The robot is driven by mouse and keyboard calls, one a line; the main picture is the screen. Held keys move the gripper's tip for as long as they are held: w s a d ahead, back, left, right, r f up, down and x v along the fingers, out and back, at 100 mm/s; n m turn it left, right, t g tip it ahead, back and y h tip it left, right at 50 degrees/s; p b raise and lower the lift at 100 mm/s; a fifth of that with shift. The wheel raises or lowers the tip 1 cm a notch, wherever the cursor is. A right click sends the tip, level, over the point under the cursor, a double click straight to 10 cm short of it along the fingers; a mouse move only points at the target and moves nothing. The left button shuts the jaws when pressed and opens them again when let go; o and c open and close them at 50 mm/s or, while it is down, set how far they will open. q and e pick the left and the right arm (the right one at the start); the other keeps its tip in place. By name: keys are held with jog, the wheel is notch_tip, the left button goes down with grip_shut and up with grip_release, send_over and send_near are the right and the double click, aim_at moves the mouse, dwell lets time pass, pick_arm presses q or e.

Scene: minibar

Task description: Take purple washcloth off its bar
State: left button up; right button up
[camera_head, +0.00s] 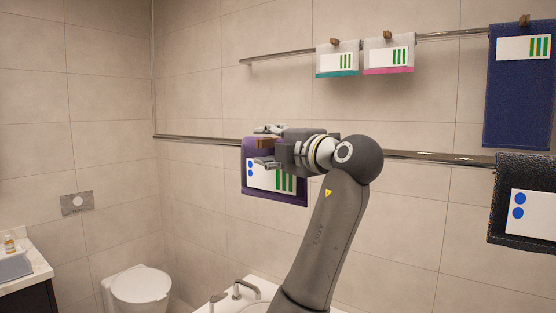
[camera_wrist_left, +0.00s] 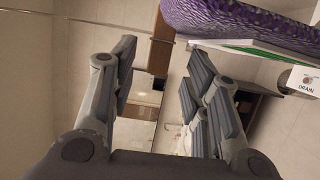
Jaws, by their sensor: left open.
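The purple washcloth (camera_head: 299,186) hangs over the lower metal bar (camera_head: 200,139) in the head view. It bears a white card with blue dots and green bars, and a brown clip (camera_head: 265,142) is at its top. My left gripper (camera_head: 266,147) is open in front of the cloth's upper part, its fingers above and below the clip in the picture. In the left wrist view the open fingers (camera_wrist_left: 160,80) show nothing gripped. My right gripper is out of view.
A black towel (camera_head: 525,200) hangs farther right on the lower bar. Two small cloths (camera_head: 337,60) (camera_head: 388,55) and a blue towel (camera_head: 518,95) hang from the upper bar (camera_head: 280,55). A toilet (camera_head: 140,288), a counter (camera_head: 35,262) and a faucet (camera_head: 245,287) are below.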

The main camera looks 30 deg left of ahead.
aim_at(263, 144)
pick_arm(q)
jog(key=x, duration=0.3)
jog(key=shift+s+a+p, duration=0.15)
jog(key=shift+a+p, duration=0.15)
jog(key=shift+p, duration=0.1)
jog(key=shift+d+r, duration=0.1)
jog(key=shift+d, duration=0.1)
jog(key=shift+c, duration=1.6)
grip_shut()
